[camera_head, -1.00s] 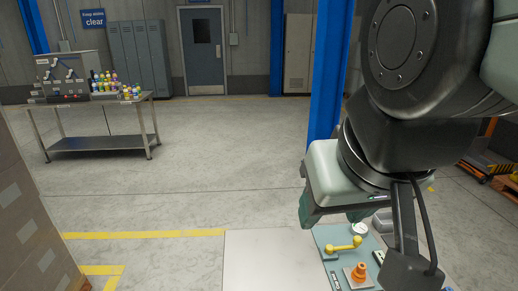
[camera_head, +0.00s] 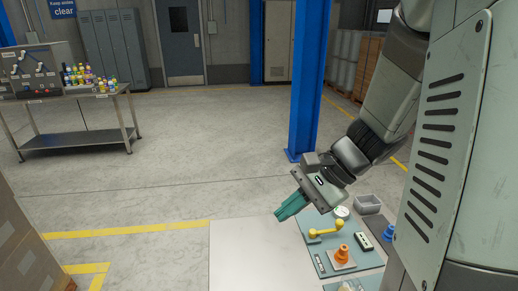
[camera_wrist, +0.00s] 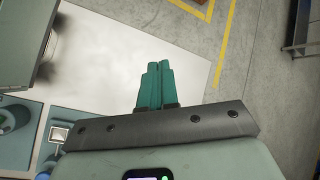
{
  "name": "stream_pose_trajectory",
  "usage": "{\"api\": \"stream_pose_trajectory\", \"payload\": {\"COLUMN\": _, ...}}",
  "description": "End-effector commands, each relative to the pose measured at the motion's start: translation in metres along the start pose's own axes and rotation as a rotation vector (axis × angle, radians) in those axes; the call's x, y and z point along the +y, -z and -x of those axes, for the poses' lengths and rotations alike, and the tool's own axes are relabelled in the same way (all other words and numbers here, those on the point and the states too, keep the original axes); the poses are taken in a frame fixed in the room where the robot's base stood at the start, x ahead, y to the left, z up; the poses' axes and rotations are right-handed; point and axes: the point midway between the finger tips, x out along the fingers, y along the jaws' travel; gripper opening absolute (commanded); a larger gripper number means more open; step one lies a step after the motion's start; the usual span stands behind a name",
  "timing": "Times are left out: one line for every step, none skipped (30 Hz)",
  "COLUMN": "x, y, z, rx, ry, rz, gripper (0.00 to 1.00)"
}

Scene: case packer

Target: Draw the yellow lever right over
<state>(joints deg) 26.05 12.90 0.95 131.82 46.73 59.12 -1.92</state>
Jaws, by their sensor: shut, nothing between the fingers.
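The yellow lever (camera_head: 326,229) lies on a blue-grey panel (camera_head: 352,262) at the lower right of the head view. In the wrist view the fingers (camera_wrist: 157,72) point over the pale table top and the floor. I cannot make out the lever in the wrist view.
An orange cone-shaped knob (camera_head: 342,253) stands just in front of the lever. A round white gauge (camera_head: 341,212), a blue knob (camera_head: 388,233) and a grey bin (camera_head: 368,203) are close by. The pale table top (camera_head: 250,258) left of the panel is clear.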

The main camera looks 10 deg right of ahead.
Motion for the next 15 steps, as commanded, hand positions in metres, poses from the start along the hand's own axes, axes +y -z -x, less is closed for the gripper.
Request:
{"api": "stream_pose_trajectory", "payload": {"x": 0.004, "y": 0.018, "z": -0.002, "rx": -0.034, "ry": 0.068, "rz": -0.112, "gripper": 0.00}}
{"api": "stream_pose_trajectory", "payload": {"x": 0.005, "y": 0.027, "z": -0.003, "rx": -0.051, "ry": 0.110, "rz": -0.171, "gripper": 0.00}}
{"api": "stream_pose_trajectory", "payload": {"x": 0.007, "y": 0.040, "z": -0.004, "rx": -0.073, "ry": 0.169, "rz": -0.250, "gripper": 0.00}}
{"api": "stream_pose_trajectory", "payload": {"x": 0.009, "y": 0.051, "z": -0.004, "rx": -0.087, "ry": 0.213, "rz": -0.308, "gripper": 0.00}}
{"api": "stream_pose_trajectory", "payload": {"x": 0.011, "y": 0.062, "z": -0.003, "rx": -0.099, "ry": 0.259, "rz": -0.366, "gripper": 0.00}}
{"api": "stream_pose_trajectory", "payload": {"x": 0.015, "y": 0.077, "z": -0.003, "rx": -0.114, "ry": 0.320, "rz": -0.443, "gripper": 0.00}}
{"api": "stream_pose_trajectory", "payload": {"x": 0.019, "y": 0.089, "z": -0.002, "rx": -0.123, "ry": 0.368, "rz": -0.501, "gripper": 0.00}}
{"api": "stream_pose_trajectory", "payload": {"x": 0.024, "y": 0.100, "z": -0.001, "rx": -0.132, "ry": 0.416, "rz": -0.557, "gripper": 0.00}}
{"api": "stream_pose_trajectory", "payload": {"x": 0.030, "y": 0.117, "z": 0.000, "rx": -0.139, "ry": 0.481, "rz": -0.631, "gripper": 0.00}}
{"api": "stream_pose_trajectory", "payload": {"x": 0.036, "y": 0.129, "z": 0.001, "rx": -0.144, "ry": 0.529, "rz": -0.685, "gripper": 0.00}}
{"api": "stream_pose_trajectory", "payload": {"x": 0.043, "y": 0.142, "z": 0.002, "rx": -0.145, "ry": 0.579, "rz": -0.741, "gripper": 0.00}}
{"api": "stream_pose_trajectory", "payload": {"x": 0.054, "y": 0.159, "z": 0.004, "rx": -0.147, "ry": 0.646, "rz": -0.812, "gripper": 0.00}}
{"api": "stream_pose_trajectory", "payload": {"x": 0.063, "y": 0.171, "z": 0.005, "rx": -0.146, "ry": 0.696, "rz": -0.866, "gripper": 0.00}}
{"api": "stream_pose_trajectory", "payload": {"x": 0.073, "y": 0.183, "z": 0.005, "rx": -0.144, "ry": 0.746, "rz": -0.918, "gripper": 0.00}}
{"api": "stream_pose_trajectory", "payload": {"x": 0.087, "y": 0.199, "z": 0.006, "rx": -0.138, "ry": 0.810, "rz": -0.985, "gripper": 0.00}}
